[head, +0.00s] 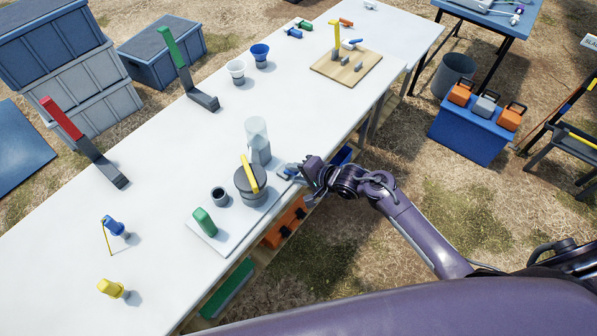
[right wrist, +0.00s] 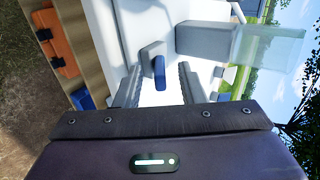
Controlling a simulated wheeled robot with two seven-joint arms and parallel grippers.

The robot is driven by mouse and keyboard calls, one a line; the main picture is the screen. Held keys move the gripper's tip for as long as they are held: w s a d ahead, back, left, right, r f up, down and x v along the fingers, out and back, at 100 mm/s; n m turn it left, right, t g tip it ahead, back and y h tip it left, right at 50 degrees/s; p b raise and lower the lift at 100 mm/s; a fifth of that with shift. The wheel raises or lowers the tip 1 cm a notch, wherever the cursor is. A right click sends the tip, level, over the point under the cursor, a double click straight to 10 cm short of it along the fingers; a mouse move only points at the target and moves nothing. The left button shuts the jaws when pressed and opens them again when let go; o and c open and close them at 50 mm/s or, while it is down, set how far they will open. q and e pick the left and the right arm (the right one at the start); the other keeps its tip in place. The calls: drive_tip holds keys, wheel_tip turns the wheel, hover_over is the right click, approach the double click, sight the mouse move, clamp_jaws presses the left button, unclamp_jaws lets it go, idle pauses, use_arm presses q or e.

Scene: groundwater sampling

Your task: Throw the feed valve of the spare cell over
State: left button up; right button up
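In the right wrist view a short blue lever (right wrist: 160,74) sticks out of a small grey valve body (right wrist: 151,50). My right gripper (right wrist: 160,84) is open, with one finger on each side of the lever; I cannot tell whether they touch it. In the head view my right gripper (head: 294,173) is at the table's near edge, partly covering the valve. Beside it stands a clear cylinder with a grey base (head: 257,138), also in the right wrist view (right wrist: 268,45). Which cell is the spare is not marked. My left gripper is out of view.
A grey round pot with a yellow bar (head: 250,185), a dark cup (head: 219,196) and a green block (head: 205,222) share a pale plate (head: 232,238) on the white table (head: 155,190). A wooden board (head: 325,66) with a yellow post stands farther back.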

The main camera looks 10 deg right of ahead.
clamp_jaws()
drive_tip(key=r+p, duration=0.1)
drive_tip(key=p, duration=0.1)
drive_tip(key=w+a+r+g+h+p, duration=0.1)
drive_tip(key=p, duration=0.1)
drive_tip(key=shift+w, duration=0.25)
drive_tip(key=shift+w+a+r+g+p, duration=0.1)
drive_tip(key=shift+w+a+g+p, duration=0.1)
drive_tip(key=shift+g+p, duration=0.25)
drive_tip(key=shift+h, duration=0.3)
